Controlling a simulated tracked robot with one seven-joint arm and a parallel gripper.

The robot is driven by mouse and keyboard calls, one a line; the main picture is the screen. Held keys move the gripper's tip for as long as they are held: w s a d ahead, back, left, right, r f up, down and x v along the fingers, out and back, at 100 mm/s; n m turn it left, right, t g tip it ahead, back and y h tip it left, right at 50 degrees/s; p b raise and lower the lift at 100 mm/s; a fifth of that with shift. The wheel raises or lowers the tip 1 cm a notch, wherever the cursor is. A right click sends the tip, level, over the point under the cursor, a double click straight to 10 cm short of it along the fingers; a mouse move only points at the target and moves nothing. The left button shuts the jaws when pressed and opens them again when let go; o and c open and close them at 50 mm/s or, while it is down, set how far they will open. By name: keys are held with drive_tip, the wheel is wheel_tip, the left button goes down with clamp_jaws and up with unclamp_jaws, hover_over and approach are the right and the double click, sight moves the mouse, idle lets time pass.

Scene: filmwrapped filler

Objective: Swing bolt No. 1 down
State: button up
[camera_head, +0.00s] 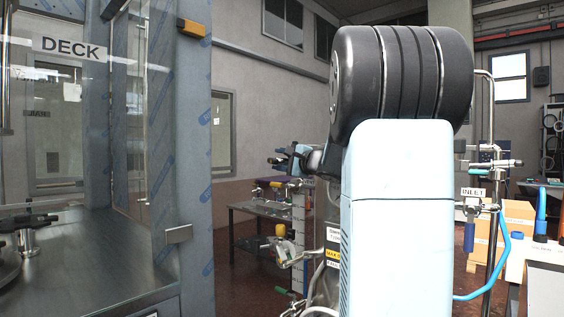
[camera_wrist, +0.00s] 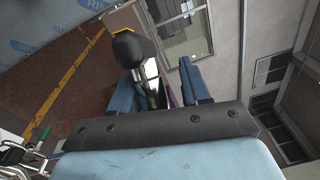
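My gripper (camera_wrist: 160,84) shows in the wrist view with its two blue fingers apart. A rounded black knob (camera_wrist: 130,46) on a bright metal rod stands up between the fingers, nearer the left one. A gap shows between the rod and the right finger. The rod's lower end is hidden behind the dark bracket of my gripper. No number is readable on it, so I cannot tell whether it is bolt No. 1. In the head view, my gripper (camera_head: 290,160) is small and partly hidden by my arm.
A film-wrapped steel cabinet (camera_head: 189,200) with a clear panel and a DECK sign (camera_head: 70,48) stands at left. Pipes and valves with an INLET label (camera_head: 473,193) stand at right. A low table (camera_head: 262,210) is behind. Brown floor shows between the cabinet and the table.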

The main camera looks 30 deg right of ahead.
drive_tip(key=shift+o, duration=0.4)
drive_tip(key=shift+s+r, duration=0.1)
drive_tip(key=shift+s, duration=0.05)
drive_tip(key=v, duration=1.3)
drive_tip(key=shift+s, duration=0.3)
